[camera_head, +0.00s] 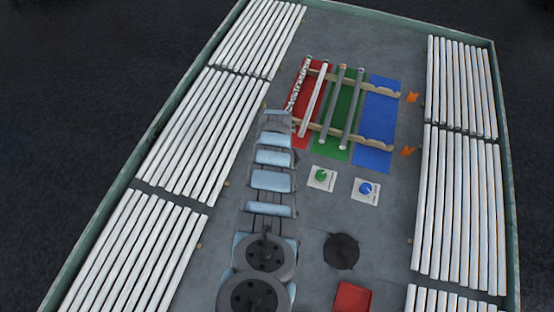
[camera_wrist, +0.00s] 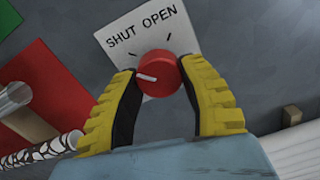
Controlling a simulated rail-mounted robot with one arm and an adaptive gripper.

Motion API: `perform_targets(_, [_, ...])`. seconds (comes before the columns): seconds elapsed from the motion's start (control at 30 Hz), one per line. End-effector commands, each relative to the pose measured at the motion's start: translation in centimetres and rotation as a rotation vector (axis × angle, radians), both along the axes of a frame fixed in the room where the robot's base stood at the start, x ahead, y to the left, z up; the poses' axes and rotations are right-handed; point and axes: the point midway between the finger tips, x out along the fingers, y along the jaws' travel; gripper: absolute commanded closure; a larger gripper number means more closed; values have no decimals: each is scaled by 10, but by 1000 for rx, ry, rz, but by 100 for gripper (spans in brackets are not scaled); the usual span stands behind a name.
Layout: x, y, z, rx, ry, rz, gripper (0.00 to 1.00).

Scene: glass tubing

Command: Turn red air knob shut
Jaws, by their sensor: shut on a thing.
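The red air knob (camera_wrist: 160,76) sits on a white card (camera_wrist: 112,24) printed SHUT on the left and OPEN on the right in the wrist view. A white pointer line on the knob points left and slightly up in the picture, on the SHUT side. The yellow fingers of my gripper (camera_wrist: 158,70) are on either side of the knob and shut on it. In the head view my arm hides the red knob and its card.
A green knob (camera_head: 320,175) and a blue knob (camera_head: 365,188) sit on cards to the right. A rack with glass tubes (camera_head: 332,105) stands over red, green and blue mats. White tubes (camera_head: 465,200) line both sides. A red block (camera_head: 352,297) lies near the front.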

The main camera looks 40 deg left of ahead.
Motion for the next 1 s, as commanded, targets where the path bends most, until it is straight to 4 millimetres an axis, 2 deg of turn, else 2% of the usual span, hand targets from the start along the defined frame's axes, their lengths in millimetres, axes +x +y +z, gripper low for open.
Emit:
perform_targets(0.43, [-1,0,-1,0,0,10,94])
perform_targets(0.47, [-1,0,-1,0,0,10,55])
perform_targets(0.5, [-1,0,-1,0,0,10,44])
perform_targets(0.57, [-1,0,-1,0,0,10,29])
perform_targets(1.0, [0,1,2,1,-2,11,29])
